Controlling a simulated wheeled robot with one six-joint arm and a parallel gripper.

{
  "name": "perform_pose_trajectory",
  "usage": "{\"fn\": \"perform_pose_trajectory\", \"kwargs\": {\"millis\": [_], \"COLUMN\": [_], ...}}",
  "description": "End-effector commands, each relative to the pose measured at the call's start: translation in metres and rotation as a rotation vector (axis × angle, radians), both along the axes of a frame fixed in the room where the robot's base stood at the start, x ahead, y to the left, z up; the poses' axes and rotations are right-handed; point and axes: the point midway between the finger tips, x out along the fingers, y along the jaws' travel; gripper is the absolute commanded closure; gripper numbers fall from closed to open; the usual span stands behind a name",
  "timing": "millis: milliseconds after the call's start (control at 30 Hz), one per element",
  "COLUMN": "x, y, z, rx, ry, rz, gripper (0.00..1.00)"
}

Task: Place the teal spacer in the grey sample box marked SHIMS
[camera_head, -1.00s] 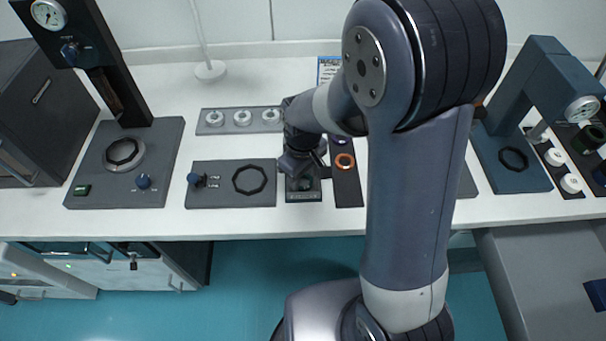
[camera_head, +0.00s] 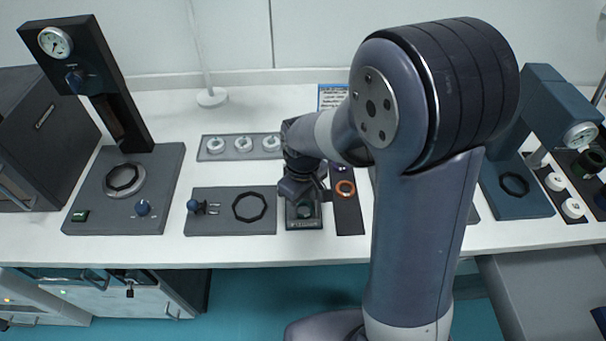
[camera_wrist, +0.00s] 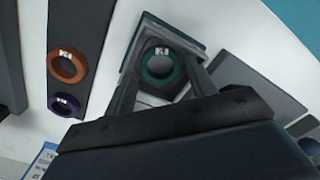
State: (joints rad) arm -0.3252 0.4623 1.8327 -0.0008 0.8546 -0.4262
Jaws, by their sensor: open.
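The teal spacer (camera_wrist: 160,66) is a ring with a small white label. In the wrist view it lies inside the small grey box (camera_wrist: 192,42), between my fingertips. The same box (camera_head: 304,224) shows in the head view at the bench's front edge, with a patch of teal (camera_head: 305,210) inside. A label is on its front, too small to read. My gripper (camera_wrist: 162,62) is open, its two fingers on either side of the spacer. It reaches down at the box (camera_head: 303,198) in the head view. Whether the fingers touch the ring cannot be told.
A dark strip (camera_head: 348,215) right of the box bears an orange ring (camera_head: 345,188) and a purple ring (camera_wrist: 62,104). A grey plate (camera_head: 225,222) with a black ring and blue knob lies left. A tray of white rings (camera_head: 242,156) lies behind.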

Motion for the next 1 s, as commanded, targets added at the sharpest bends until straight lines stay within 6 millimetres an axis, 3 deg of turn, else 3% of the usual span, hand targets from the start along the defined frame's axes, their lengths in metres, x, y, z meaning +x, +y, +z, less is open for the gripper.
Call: {"fn": "perform_pose_trajectory", "kwargs": {"millis": [200,400,600,1000], "x": [0.002,0.003,0.002,0.002], "y": [0.001,0.001,0.001,0.001], "z": [0.056,0.091,0.104,0.105], "rx": [0.004,0.003,0.003,0.003], "ry": [-0.011,-0.009,-0.008,-0.007], "rz": [0.000,-0.001,-0.001,-0.001], "gripper": [0.47,0.47,0.47,0.47]}}
